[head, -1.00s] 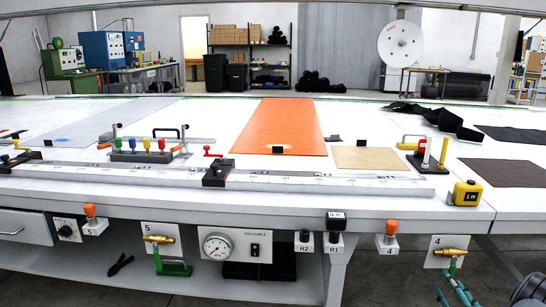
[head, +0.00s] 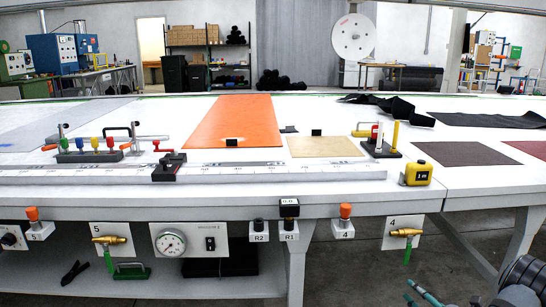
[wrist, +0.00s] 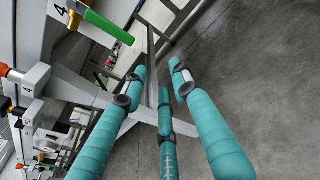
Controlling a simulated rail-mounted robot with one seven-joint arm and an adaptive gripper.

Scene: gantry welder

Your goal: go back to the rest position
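My gripper (wrist: 158,78) shows in the wrist view as teal, ribbed fingers with dark joints. In the head view only a teal finger part (head: 425,293) shows at the bottom right edge, beside a dark part of my arm; the rest is cut off. The gripper is in front of the long white table (head: 400,205), low and clear of its front edge. The task names no object.
On the table lie an orange sheet (head: 235,118), a tan sheet (head: 322,147), a yellow tape measure (head: 417,174) and a long metal rail (head: 300,174). Valve 4 (head: 405,233) and a gauge (head: 171,243) are on the table's front. Table legs stand near my gripper; open floor lies right.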

